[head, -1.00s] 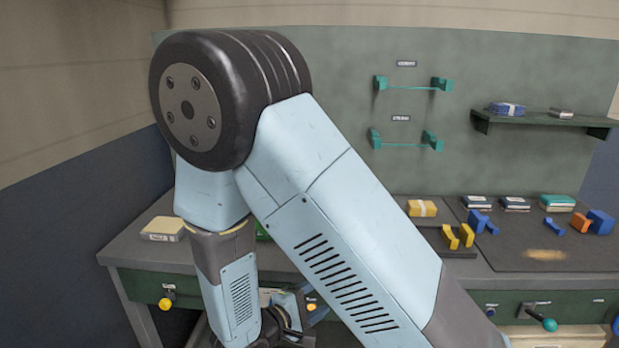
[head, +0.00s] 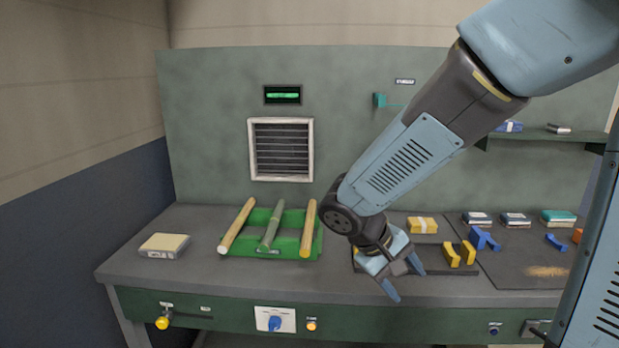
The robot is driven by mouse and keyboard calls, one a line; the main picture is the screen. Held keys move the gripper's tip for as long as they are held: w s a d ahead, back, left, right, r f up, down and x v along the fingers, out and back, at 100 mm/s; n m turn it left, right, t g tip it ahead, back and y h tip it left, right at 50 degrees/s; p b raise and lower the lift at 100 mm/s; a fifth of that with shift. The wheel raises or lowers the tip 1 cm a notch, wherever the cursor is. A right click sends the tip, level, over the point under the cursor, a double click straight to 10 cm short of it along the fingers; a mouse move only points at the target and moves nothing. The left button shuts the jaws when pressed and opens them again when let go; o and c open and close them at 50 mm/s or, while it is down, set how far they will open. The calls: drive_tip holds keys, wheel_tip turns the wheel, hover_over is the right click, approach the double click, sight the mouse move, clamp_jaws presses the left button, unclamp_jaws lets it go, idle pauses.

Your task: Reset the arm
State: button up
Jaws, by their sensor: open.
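My gripper (head: 404,279) is in the head view, right of centre, at the end of my raised arm. It points down and to the right over the front of the workbench (head: 230,285). Its blue fingers are apart and nothing shows between them. It is just left of a pair of yellow V-shaped supports (head: 459,254), and I cannot tell its exact height above the bench. My wrist and gripper hide part of the dark board under those supports.
A green rack (head: 290,245) holds two pale wooden rods and a green rod. A cream box (head: 164,246) lies at left. A yellow box (head: 422,225), blue supports (head: 483,238) and books are at right. A shelf (head: 545,136) hangs behind. The bench's front left is clear.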

drive_tip(key=s+d+r+m+t+y, duration=0.2)
drive_tip(key=s+r+y, duration=0.1)
drive_tip(key=r, duration=0.4)
drive_tip(key=s+d+r+m+t+y, duration=0.2)
drive_tip(key=s+d+r+t+y, duration=0.1)
drive_tip(key=r, duration=0.4)
drive_tip(key=shift+s+d+m+y, duration=0.15)
drive_tip(key=shift+s+m+y, duration=0.25)
drive_tip(key=shift+s, duration=0.6)
